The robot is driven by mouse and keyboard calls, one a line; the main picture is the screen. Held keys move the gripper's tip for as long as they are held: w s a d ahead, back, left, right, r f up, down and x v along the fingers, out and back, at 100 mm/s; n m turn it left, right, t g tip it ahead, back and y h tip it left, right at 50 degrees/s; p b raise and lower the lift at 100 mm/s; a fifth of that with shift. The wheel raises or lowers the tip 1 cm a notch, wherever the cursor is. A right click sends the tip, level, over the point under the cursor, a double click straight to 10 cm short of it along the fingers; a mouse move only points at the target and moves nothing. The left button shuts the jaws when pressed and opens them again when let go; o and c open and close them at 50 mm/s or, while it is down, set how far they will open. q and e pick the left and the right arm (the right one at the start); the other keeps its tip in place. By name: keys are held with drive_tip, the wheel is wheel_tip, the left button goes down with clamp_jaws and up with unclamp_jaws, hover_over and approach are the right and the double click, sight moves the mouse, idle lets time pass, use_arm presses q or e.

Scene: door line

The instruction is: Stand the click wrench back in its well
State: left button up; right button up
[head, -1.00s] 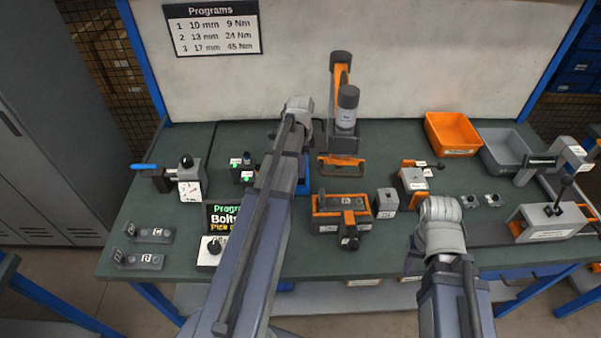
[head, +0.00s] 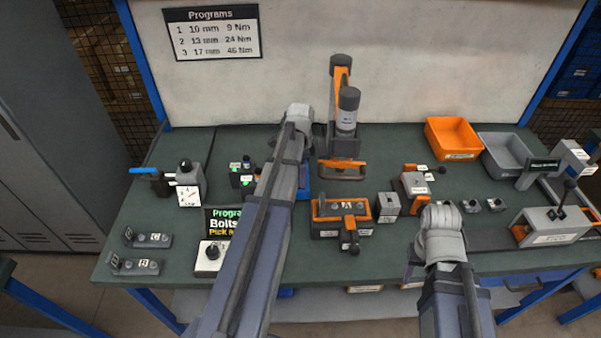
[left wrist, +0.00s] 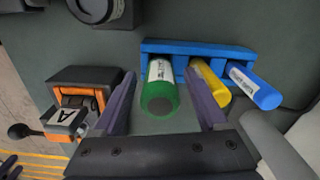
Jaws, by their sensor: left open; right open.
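I cannot tell for sure which thing is the click wrench. In the left wrist view a blue rack (left wrist: 200,50) holds a green cylinder (left wrist: 163,98), a yellow cylinder (left wrist: 212,82) and a blue cylinder (left wrist: 255,88), each with a label. My left gripper (left wrist: 165,100) is open, one finger on each side of the green cylinder; whether they touch is unclear. In the head view my left arm hides this gripper and most of the rack. A blue-handled tool (head: 146,170) lies at the bench's left, by a gauge (head: 189,196). My right gripper (head: 413,265) is open and empty over the front right.
An orange-trimmed fixture (head: 329,218) and a small grey block (head: 388,206) stand between my arms. A tall orange and grey tool (head: 341,75) stands behind. An orange bin (head: 452,137) and a grey bin (head: 506,150) are at the back right. A lever device (head: 545,228) is at right.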

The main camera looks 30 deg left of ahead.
use_arm(q)
wheel_tip(320, 180, up, 12)
drive_tip(key=p, duration=1.2)
drive_tip(key=shift+r, duration=0.2)
